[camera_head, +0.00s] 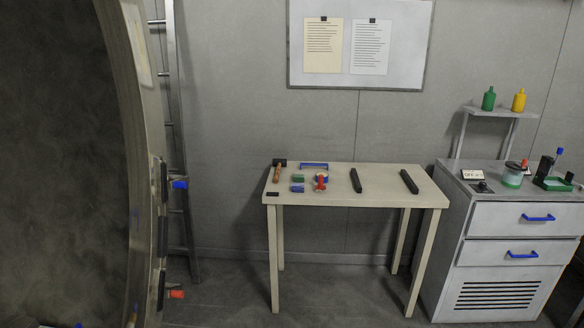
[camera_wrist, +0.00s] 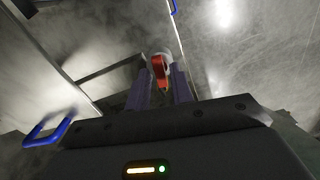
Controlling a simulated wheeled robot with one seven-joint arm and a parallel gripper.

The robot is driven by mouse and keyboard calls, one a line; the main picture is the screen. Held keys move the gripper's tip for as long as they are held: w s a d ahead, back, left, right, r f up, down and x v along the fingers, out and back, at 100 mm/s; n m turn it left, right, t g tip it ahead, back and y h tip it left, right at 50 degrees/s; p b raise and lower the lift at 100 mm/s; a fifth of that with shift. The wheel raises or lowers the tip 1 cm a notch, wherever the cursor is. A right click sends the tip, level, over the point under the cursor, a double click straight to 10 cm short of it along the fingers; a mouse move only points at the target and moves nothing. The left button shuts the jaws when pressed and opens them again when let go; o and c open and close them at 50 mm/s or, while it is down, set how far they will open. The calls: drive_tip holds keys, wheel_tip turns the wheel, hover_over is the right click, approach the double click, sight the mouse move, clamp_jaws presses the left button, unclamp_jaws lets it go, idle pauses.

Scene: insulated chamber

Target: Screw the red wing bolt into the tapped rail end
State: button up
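My gripper (camera_wrist: 160,84) shows in the wrist view, its two dark fingers close together. A red piece (camera_wrist: 159,68), which looks like the red wing bolt, sits between the fingertips, and the fingers appear shut on it. Its lower part is hidden between the fingers. A pale rounded end (camera_wrist: 168,57) shows right behind the red piece. I cannot tell whether it is the tapped rail end or whether the two touch. My gripper is not visible in the head view.
A table (camera_head: 385,194) holds a hammer (camera_head: 277,173), black bars (camera_head: 355,181) and small blue, green and red items. A drawer cabinet (camera_head: 497,222) stands at right. A large round door edge (camera_head: 147,120) and a ladder (camera_head: 169,125) are at left. A blue handle (camera_wrist: 45,135) shows in the wrist view.

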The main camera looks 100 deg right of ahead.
drive_tip(key=shift+r+p, duration=3.3)
drive_tip(key=shift+r, duration=0.25)
drive_tip(key=shift+f, duration=0.1)
drive_tip(key=s+f+m+t, duration=0.2)
drive_tip(key=s+f+m, duration=0.9)
drive_tip(key=s, duration=0.3)
drive_tip(key=shift+s+m+t+p, duration=0.15)
drive_tip(key=shift+m+t+p, duration=0.2)
drive_tip(key=shift+m, duration=0.45)
drive_tip(key=shift+f, duration=0.1)
